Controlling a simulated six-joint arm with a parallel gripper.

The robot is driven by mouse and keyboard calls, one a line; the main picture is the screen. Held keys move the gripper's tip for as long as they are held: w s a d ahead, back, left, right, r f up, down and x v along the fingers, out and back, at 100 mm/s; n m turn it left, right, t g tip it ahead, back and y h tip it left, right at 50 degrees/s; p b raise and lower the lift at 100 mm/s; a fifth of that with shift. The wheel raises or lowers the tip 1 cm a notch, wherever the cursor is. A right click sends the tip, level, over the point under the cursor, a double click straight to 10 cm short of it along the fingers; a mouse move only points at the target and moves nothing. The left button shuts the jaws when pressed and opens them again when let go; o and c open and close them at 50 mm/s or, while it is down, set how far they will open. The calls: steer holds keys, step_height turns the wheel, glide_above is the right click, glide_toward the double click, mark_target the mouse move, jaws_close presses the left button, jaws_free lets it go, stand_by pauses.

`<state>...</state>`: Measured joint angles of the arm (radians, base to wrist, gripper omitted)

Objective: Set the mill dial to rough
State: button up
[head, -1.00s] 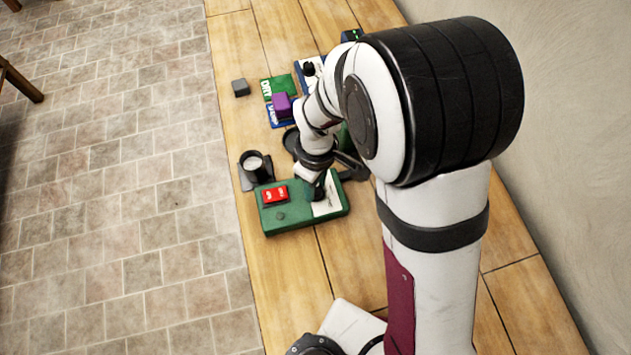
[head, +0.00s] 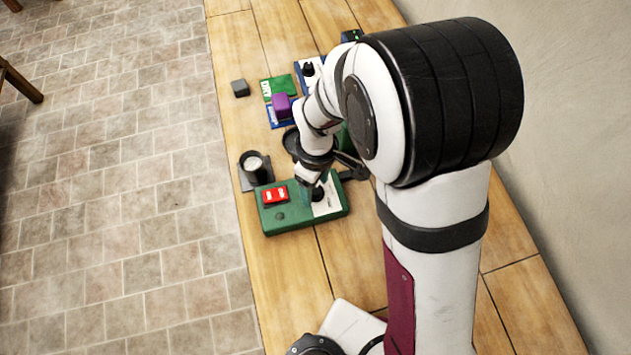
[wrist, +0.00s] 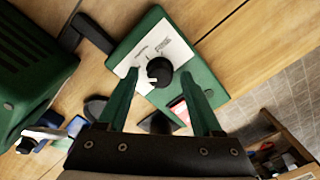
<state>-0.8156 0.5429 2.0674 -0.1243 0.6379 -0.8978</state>
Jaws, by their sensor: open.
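The mill dial (wrist: 160,72) is a round black knob on a white label plate (head: 328,205), set on a green control box (head: 295,222). In the wrist view, a white mark on the knob points toward the left of the picture. The printing around the dial is too small to read surely. My gripper (wrist: 160,76) is open, with its two green fingers on either side of the dial in the wrist view. I cannot tell if they touch it.
A red switch (head: 275,195) sits on the same box. A cup-like black holder (head: 254,166) stands beside it. Farther back are a purple block (head: 281,105), a green card (head: 279,87) and a grey block (head: 240,88). The wooden bench is clear in front of the box.

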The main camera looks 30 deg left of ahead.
step_height(320, 180, up, 16)
steer(key=shift+w, duration=0.2)
steer(key=shift+f, duration=0.1)
steer(key=s+d+r+m, duration=0.1)
steer(key=d+r+m, duration=0.2)
steer(key=d+m, duration=0.65)
steer(key=s+d+f+m+y, duration=0.1)
steer(key=s+d+f+m, duration=0.1)
steer(key=s+d+m, duration=0.8)
steer(key=d+m, duration=0.2)
steer(key=m, duration=0.1)
steer(key=shift+d+y, duration=0.25)
steer(key=shift+y, duration=0.15)
steer(key=shift+m, duration=0.25)
